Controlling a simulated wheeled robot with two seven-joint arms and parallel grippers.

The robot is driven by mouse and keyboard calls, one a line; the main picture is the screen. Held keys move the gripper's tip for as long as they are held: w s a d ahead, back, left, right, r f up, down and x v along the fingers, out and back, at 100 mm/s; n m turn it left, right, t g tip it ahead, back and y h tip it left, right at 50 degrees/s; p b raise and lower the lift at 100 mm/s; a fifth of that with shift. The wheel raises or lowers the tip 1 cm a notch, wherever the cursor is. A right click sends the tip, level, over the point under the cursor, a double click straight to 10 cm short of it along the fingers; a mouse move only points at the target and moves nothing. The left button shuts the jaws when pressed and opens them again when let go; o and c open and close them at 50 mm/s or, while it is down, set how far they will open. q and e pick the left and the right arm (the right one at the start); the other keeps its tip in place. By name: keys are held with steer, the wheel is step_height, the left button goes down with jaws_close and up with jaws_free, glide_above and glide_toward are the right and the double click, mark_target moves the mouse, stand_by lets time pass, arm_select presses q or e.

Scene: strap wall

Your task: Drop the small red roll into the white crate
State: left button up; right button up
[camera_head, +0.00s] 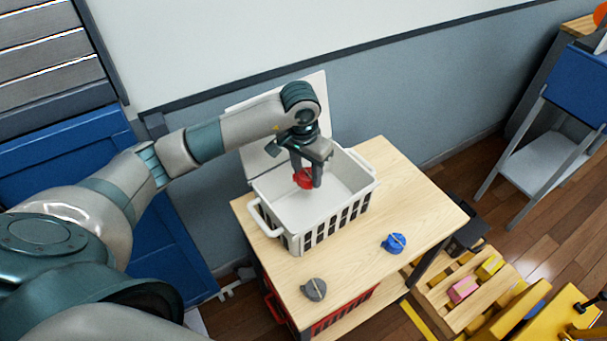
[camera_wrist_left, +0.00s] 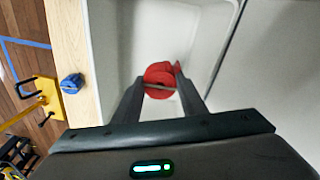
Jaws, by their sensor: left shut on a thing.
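The small red roll (camera_head: 303,179) is between the fingertips of my left gripper (camera_head: 305,172), which is shut on it. The gripper points down over the inside of the white crate (camera_head: 338,222), which stands on the wooden table. In the left wrist view the red roll (camera_wrist_left: 160,80) sits between the two dark fingers of the gripper (camera_wrist_left: 161,88), with the pale crate interior (camera_wrist_left: 145,35) behind it. I cannot tell exactly how high the roll is above the crate floor. My right gripper is in neither view.
On the wooden table (camera_head: 420,205), a blue roll (camera_head: 393,243) and a grey roll (camera_head: 314,289) lie in front of the crate. The blue roll also shows in the left wrist view (camera_wrist_left: 71,83). A pallet with colored blocks (camera_head: 463,289) is on the floor at right.

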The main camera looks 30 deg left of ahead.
arm_select(q)
steer(key=o, duration=1.1)
steer(key=shift+o, duration=0.2)
steer(key=shift+r, duration=0.1)
steer(key=shift+r+b, duration=0.3)
steer(key=shift+r, duration=0.2)
step_height(320, 180, up, 16)
steer(key=s+b, duration=0.2)
steer(key=b, duration=0.2)
steer(key=shift+a, duration=0.15)
